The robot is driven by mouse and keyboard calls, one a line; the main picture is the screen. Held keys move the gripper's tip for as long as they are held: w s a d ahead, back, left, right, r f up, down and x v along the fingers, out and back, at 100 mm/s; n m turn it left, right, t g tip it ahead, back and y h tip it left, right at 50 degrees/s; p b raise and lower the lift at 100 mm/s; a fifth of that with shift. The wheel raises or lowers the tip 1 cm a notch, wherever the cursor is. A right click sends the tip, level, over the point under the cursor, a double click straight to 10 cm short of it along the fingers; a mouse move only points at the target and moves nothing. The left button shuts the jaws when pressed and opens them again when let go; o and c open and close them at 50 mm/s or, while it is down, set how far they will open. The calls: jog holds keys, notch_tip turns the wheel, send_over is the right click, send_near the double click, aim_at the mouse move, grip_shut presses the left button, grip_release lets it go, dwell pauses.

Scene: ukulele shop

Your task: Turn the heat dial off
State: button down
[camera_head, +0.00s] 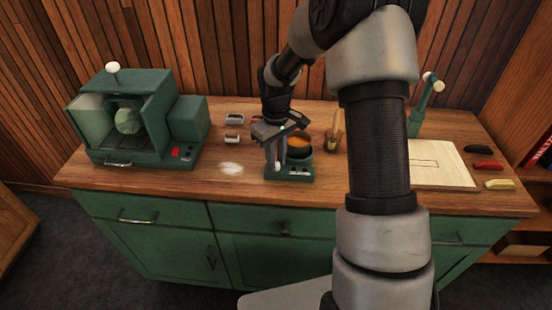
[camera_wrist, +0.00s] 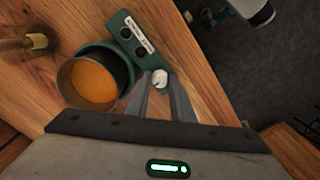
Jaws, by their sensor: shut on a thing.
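A small green heater (camera_head: 291,177) stands near the counter's front edge, with a dark pot (camera_head: 300,153) of orange liquid on it. In the wrist view, the pot (camera_wrist: 70,82) sits on the round part of the heater. The green control strip (camera_wrist: 124,21) has dark round parts, a white label too small to read, and a pale dial (camera_wrist: 160,77) at its end. My gripper (camera_wrist: 161,82) is shut on this dial, one finger on each side. In the head view, my gripper (camera_head: 275,158) points down at the heater's left front, and the dial is hidden.
A green machine (camera_head: 187,122) with a red switch stands left on the wooden counter (camera_head: 215,188). Two small items and a white powder patch (camera_head: 231,168) lie between. A brush in a holder (camera_head: 334,136) stands close right of the pot. A pale board (camera_head: 440,165) lies farther right.

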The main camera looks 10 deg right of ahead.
dwell(0.4)
jog(key=c, duration=1.5)
grip_release()
jog(key=shift+c, duration=0.2)
notch_tip(320, 180, up, 18)
jog(key=shift+f, duration=0.25)
